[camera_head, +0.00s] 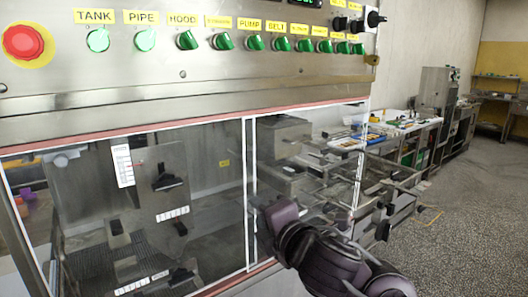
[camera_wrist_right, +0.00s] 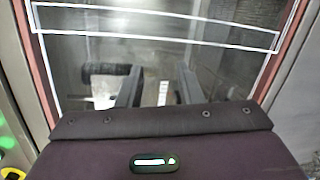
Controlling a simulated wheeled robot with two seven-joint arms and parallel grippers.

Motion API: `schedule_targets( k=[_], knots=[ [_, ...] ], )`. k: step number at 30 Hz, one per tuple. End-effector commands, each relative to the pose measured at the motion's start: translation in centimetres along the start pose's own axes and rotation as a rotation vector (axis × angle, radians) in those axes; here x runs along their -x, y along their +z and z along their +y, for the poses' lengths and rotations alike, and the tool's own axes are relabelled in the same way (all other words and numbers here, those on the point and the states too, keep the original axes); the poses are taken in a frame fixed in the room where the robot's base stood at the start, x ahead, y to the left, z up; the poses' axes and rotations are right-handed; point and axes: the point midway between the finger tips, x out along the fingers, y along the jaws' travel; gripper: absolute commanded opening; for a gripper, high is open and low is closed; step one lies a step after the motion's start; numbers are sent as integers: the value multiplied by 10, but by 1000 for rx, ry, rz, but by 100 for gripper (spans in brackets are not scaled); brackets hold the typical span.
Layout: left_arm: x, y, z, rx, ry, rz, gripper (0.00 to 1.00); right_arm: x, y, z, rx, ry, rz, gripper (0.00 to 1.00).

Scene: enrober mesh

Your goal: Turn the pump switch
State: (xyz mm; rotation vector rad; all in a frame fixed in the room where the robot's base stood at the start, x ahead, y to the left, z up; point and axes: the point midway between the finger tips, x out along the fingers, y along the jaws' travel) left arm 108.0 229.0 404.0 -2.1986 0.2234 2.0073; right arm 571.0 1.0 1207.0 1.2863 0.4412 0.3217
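The pump switch (camera_head: 255,43) is a green rotary knob under the yellow PUMP label (camera_head: 249,25), in the row on the steel control panel (camera_head: 182,74) in the head view. My right gripper (camera_head: 276,212) is low in front of the machine's glass, well below the switch and apart from it. Its fingers are hard to make out in the head view. In the right wrist view, two dark fingers stand apart with a gap between them (camera_wrist_right: 160,88), with nothing clearly held. The pump switch cannot be made out there. My left gripper is out of view.
Other green knobs, such as the hood switch (camera_head: 187,40), flank the pump switch closely. A red emergency button (camera_head: 23,42) is at the far left. The glass front (camera_head: 215,165) lies below the panel. Workbenches (camera_head: 410,130) line the wall; open floor (camera_head: 480,220) is at right.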

Motion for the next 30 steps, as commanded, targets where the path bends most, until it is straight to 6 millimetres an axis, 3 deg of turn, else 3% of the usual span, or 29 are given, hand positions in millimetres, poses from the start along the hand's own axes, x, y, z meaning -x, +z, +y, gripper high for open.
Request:
schedule_targets(
  k=[1,3,10,18,24,30],
  knots=[
    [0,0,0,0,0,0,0,-4,2,27,139,49,13,33],
    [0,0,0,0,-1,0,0,-7,2,55,322,101,34,33],
    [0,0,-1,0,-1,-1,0,-6,15,138,907,220,46,33],
    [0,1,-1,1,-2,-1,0,25,61,229,1511,249,-15,33],
    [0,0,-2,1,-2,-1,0,59,94,276,1787,222,-64,33],
    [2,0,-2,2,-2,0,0,71,106,293,1877,208,-78,33]
  ],
)
